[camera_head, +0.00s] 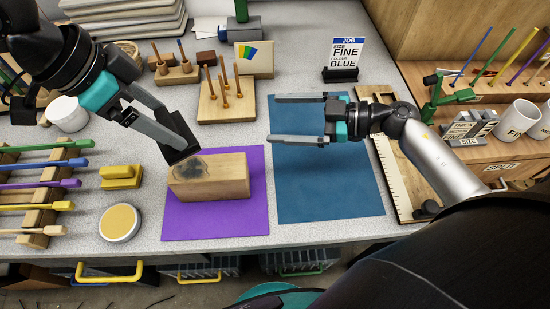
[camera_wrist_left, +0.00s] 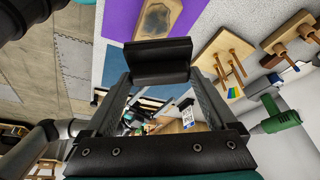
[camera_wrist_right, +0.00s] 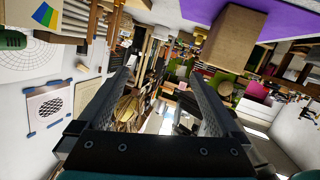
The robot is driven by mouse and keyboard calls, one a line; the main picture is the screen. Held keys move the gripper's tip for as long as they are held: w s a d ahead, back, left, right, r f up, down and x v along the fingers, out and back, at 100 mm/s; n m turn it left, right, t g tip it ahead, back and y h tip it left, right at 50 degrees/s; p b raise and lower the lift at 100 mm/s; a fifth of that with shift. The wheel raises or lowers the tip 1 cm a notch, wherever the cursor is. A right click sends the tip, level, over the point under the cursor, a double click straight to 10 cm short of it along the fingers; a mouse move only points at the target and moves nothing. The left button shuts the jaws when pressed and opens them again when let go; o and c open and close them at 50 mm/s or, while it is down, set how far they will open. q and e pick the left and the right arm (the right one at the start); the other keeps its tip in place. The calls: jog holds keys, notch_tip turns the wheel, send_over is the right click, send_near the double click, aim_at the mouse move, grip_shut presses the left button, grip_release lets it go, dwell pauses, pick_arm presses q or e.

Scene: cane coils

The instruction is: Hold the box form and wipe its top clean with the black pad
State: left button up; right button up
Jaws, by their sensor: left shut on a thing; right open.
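The box form (camera_head: 222,188) is a wooden block lying on the purple mat (camera_head: 258,222), with a dark smudge on the left part of its top. The smudge also shows on the box form in the left wrist view (camera_wrist_left: 178,8). My left gripper (camera_head: 182,140) is shut on the black pad (camera_head: 176,153), just above and behind the box form's left end; I cannot tell whether they touch. The pad spans the fingers in the left wrist view (camera_wrist_left: 158,62). My right gripper (camera_head: 276,118) is open and empty above the blue mat, right of the box form, which shows in the right wrist view (camera_wrist_right: 230,42).
The blue mat (camera_head: 330,190) is bare. A yellow block (camera_head: 120,177) and a round yellow-topped tin (camera_head: 119,222) stand left of the purple mat. A peg board (camera_head: 226,105) stands behind it. A wooden ruler board (camera_head: 392,178) lies at right.

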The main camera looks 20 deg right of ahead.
aim_at(218, 175)
jog(key=s+a+f+g, duration=0.1)
jog(key=s, duration=0.1)
jog(key=s+a+f+g, duration=0.1)
jog(key=s+a, duration=0.1)
jog(key=s+a+f+n+g+y, duration=0.1)
jog(key=s+a+g, duration=0.1)
jog(key=shift+s+f, duration=0.1)
jog(key=shift+s, duration=0.2)
jog(key=shift+a+f, duration=0.1)
jog(key=shift+a, duration=0.2)
jog(key=x, duration=1.1)
jog(key=shift+w+a, duration=0.1)
jog(key=shift+a, duration=0.05)
jog(key=c, duration=1.4)
